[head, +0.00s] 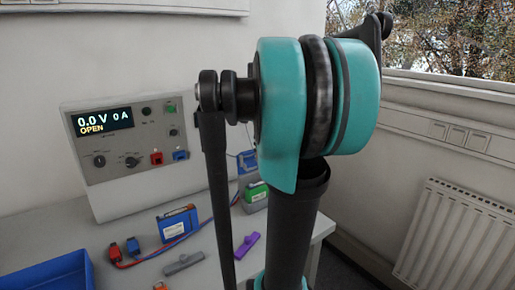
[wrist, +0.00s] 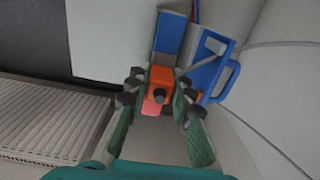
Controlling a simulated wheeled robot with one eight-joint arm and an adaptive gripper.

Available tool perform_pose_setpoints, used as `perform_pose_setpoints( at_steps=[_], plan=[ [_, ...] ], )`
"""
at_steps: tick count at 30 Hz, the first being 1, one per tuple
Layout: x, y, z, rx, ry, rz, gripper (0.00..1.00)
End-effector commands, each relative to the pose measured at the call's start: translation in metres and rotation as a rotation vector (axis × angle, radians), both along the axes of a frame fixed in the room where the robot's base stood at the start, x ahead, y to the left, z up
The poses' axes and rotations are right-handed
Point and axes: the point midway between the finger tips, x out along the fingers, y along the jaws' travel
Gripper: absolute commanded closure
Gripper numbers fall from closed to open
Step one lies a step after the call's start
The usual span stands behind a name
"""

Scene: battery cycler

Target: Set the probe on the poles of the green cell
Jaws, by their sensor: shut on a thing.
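In the wrist view my gripper (wrist: 160,98) is shut on an orange-red block with a black knob (wrist: 161,78), which looks like the probe. A blue block (wrist: 170,36) lies just beyond it, and I cannot tell whether it is part of the probe. In the head view the green cell (head: 256,193) stands on the table, partly hidden behind my arm. I cannot surely pick out the green cell or its poles in the wrist view, nor tell whether the probe touches it. My gripper does not show in the head view.
The cycler (head: 133,150) reads 0.0 V, 0 A, OPEN. A blue bin (head: 50,275) is front left; a radiator (head: 455,240) stands right.

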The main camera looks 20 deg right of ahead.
Motion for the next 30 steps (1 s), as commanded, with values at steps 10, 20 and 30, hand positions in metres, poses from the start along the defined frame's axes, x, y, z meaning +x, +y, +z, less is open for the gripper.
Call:
perform_pose_setpoints(
  at_steps=[10, 20, 30],
  plan=[
    [0.001, 0.000, -0.030, 0.000, 0.000, 0.000, 1.00],
    [0.000, 0.000, -0.047, 0.000, 0.000, 0.000, 1.00],
    [0.000, 0.000, -0.048, 0.000, 0.000, 0.000, 1.00]
  ],
)
